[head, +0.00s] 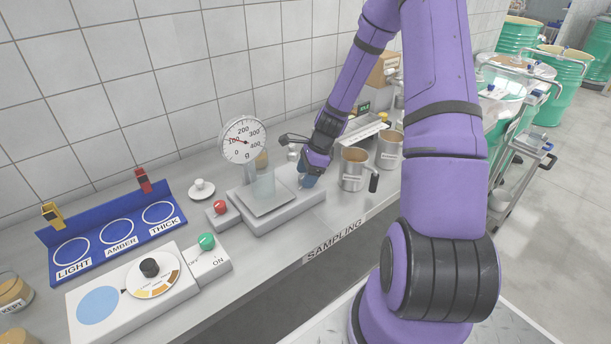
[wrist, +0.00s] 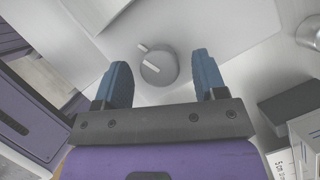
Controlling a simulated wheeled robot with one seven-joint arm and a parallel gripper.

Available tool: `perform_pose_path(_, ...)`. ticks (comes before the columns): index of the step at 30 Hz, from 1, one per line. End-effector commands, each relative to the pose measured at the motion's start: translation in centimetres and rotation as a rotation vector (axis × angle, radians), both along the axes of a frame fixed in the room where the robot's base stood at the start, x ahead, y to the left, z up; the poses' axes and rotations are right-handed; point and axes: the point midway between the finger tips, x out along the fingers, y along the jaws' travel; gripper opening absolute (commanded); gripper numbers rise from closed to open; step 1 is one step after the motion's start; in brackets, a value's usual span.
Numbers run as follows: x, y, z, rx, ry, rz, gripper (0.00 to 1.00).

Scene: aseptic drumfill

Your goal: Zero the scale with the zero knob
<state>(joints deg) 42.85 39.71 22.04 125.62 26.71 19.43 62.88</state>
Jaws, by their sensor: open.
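The scale (head: 270,222) stands on the bench, with a round dial (head: 243,139) on a post at its back. The dial's red needle points to the upper left. In the wrist view a grey round knob (wrist: 160,72) with a pale pointer mark shows on the light surface. My gripper (head: 306,181) is open and empty at the right end of the scale. In the wrist view its blue fingers (wrist: 161,62) are on either side of the knob, apart from it. The knob is hidden in the head view.
Metal jugs (head: 353,168) stand just right of my gripper. A red button (head: 220,207) sits left of the scale. A blue rack (head: 117,232) and a white box with a black dial knob (head: 149,267) are farther left. The tiled wall is behind.

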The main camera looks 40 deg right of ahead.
Motion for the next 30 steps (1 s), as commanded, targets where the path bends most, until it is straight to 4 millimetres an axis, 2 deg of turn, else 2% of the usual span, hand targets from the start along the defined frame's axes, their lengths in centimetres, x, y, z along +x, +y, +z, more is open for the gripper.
perform_pose_path(11,0.11,0.23,-0.5,0.0,0.0,0.001,0.65)
perform_pose_path(12,0.11,0.22,-0.51,0.0,0.0,0.001,0.63)
perform_pose_path(18,0.1,0.21,-0.5,0.0,0.0,0.001,0.17)
perform_pose_path(30,0.18,0.21,-0.48,0.0,-0.001,0.06,0.16)
